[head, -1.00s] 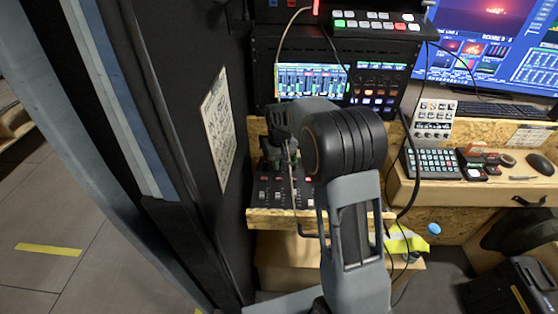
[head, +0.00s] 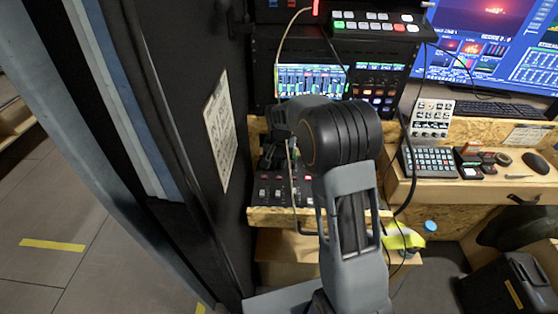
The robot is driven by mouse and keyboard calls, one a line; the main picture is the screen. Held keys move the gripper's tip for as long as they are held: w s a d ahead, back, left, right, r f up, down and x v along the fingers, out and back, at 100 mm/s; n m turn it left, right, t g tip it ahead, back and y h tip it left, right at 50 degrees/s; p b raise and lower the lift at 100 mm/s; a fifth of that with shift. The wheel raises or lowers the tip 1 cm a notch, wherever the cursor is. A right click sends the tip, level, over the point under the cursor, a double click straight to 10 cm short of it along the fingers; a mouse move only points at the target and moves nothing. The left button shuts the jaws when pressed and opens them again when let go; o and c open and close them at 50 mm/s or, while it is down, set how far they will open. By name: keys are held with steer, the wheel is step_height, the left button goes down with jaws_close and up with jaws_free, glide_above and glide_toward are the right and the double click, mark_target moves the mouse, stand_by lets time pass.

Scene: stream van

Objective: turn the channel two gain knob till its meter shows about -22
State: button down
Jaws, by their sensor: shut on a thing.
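The black audio mixer (head: 275,191) lies on a wooden shelf, partly behind my arm. My gripper (head: 287,152) is over the mixer's upper part, at the left of my dark wrist joint. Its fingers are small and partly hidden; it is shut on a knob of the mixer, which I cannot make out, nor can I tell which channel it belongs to. The lit screen (head: 305,79) behind the mixer shows several green level bars; their numbers are too small to read.
A dark wall panel with a white sheet (head: 219,130) stands close on the left. A cable (head: 293,195) hangs across the mixer's front.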

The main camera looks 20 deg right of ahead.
mark_target(279, 162)
stand_by(0.4)
steer(key=c, duration=1.1)
jaws_free()
steer(key=shift+r, duration=0.1)
step_height(279, 162, up, 14)
steer(key=shift+f+p, duration=0.15)
steer(key=shift+p, duration=0.5)
